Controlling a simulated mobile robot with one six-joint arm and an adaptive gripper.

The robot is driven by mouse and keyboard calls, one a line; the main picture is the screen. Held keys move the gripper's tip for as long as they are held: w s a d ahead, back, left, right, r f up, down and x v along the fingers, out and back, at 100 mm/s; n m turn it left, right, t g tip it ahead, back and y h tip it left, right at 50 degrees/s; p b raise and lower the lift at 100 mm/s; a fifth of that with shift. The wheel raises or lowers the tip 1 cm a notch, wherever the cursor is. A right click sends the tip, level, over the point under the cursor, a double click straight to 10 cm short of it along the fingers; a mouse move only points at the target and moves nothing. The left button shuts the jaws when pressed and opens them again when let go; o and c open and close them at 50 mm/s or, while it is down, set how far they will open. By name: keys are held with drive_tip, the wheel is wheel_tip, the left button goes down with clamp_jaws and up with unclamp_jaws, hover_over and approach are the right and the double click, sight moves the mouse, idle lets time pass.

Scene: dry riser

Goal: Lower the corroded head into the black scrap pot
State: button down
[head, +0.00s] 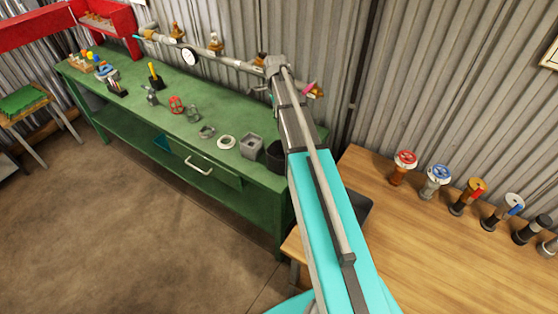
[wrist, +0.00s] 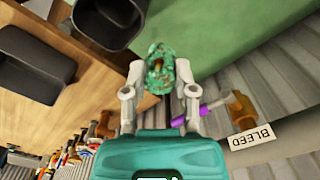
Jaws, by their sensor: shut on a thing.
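The corroded head (wrist: 158,62), mottled green with a brown middle, is between the two fingertips of my gripper (wrist: 160,76) in the wrist view. The gripper is shut on it. The black scrap pot (wrist: 98,28) is at the top left of the wrist view, up and left of the head and apart from it in the picture. Its open mouth shows dark. In the head view the pot (head: 275,157) stands at the right end of the green bench, partly hidden by my arm. My arm hides the held head there; its height over the bench is hard to tell.
The green bench (head: 110,78) carries a grey square container (head: 252,145) and several fittings. A pipe with taps runs along the wall; its bleed valve (wrist: 240,108) is close right of my gripper. A dark tray (wrist: 35,75) and several valves stand on the wooden table (head: 430,250).

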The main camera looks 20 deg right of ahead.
drive_tip(key=s+a+r+p, duration=0.2)
drive_tip(key=s+r+p, duration=0.3)
drive_tip(key=s, duration=0.3)
drive_tip(key=shift+r+p, duration=0.4)
drive_tip(key=shift+r, duration=0.05)
drive_tip(key=shift+f, duration=0.2)
wheel_tip(320, 180, down, 10)
drive_tip(key=b, duration=1)
drive_tip(key=shift+r, duration=0.15)
idle(0.8)
wheel_tip(320, 180, down, 8)
drive_tip(key=b, duration=0.8)
drive_tip(key=shift+f, duration=0.2)
idle(1.0)
drive_tip(key=shift+f+b, duration=0.5)
drive_tip(key=shift+b, duration=0.2)
idle(1.1)
